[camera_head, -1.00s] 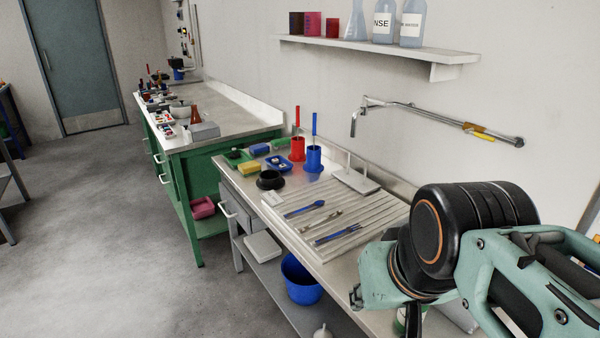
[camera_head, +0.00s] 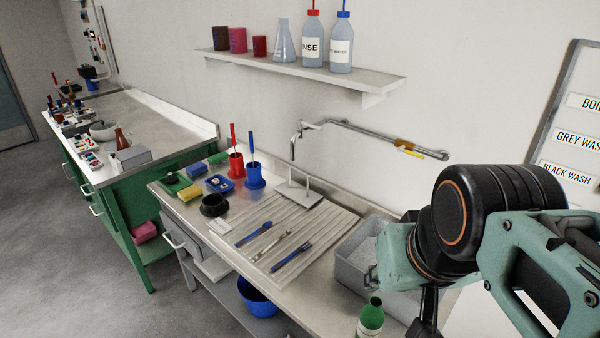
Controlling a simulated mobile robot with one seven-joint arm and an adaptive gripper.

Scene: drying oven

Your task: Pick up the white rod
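No loose white rod stands out clearly. A small white stand (camera_head: 300,195) behind the ribbed draining board (camera_head: 322,222) has thin pale uprights, and I cannot tell whether one of these is the white rod. A blue-handled tool (camera_head: 254,234), a slim metal tool (camera_head: 272,247) and a blue fork-like tool (camera_head: 291,257) lie on the board. My arm fills the right side. A dark part that seems to be my gripper (camera_head: 427,312) hangs below the wrist at the bottom edge. Its fingers are mostly cut off, so its opening is hidden.
Red (camera_head: 236,166) and blue (camera_head: 255,177) holders stand at the back.

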